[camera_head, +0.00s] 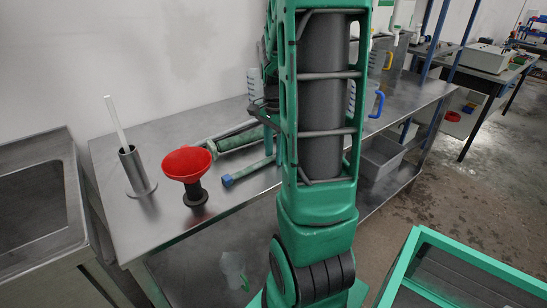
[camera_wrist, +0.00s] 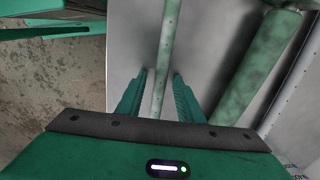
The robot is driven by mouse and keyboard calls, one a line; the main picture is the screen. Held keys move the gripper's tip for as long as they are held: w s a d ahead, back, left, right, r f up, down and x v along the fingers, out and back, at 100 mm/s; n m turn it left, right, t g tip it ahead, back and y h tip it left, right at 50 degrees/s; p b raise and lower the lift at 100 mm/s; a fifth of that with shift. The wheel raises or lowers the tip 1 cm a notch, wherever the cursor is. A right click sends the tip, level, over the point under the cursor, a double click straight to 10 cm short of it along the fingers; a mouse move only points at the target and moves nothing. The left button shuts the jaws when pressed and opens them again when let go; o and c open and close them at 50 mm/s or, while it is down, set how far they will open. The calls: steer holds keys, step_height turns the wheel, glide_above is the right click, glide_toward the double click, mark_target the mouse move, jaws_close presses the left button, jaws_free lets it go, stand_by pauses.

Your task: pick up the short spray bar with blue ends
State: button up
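The short spray bar is a thin green rod with a blue end (camera_head: 227,180). It lies on the steel table in the head view, and its far part is hidden behind my arm. In the wrist view the thin green rod (camera_wrist: 169,45) runs from the top edge down between my fingers; its blue ends do not show there. My gripper (camera_wrist: 160,73) is open, with one finger on each side of the rod and a visible gap to it. Whether the fingertips are at the rod's height is hard to tell. In the head view my arm hides most of the gripper.
On the steel table (camera_head: 150,225) stand a red funnel (camera_head: 187,163) and a metal holder (camera_head: 135,170) with a white rod. Plastic jugs stand farther back near the wall.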

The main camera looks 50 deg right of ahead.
mark_target(275, 155)
jaws_close()
step_height(275, 155, up, 10)
stand_by(0.5)
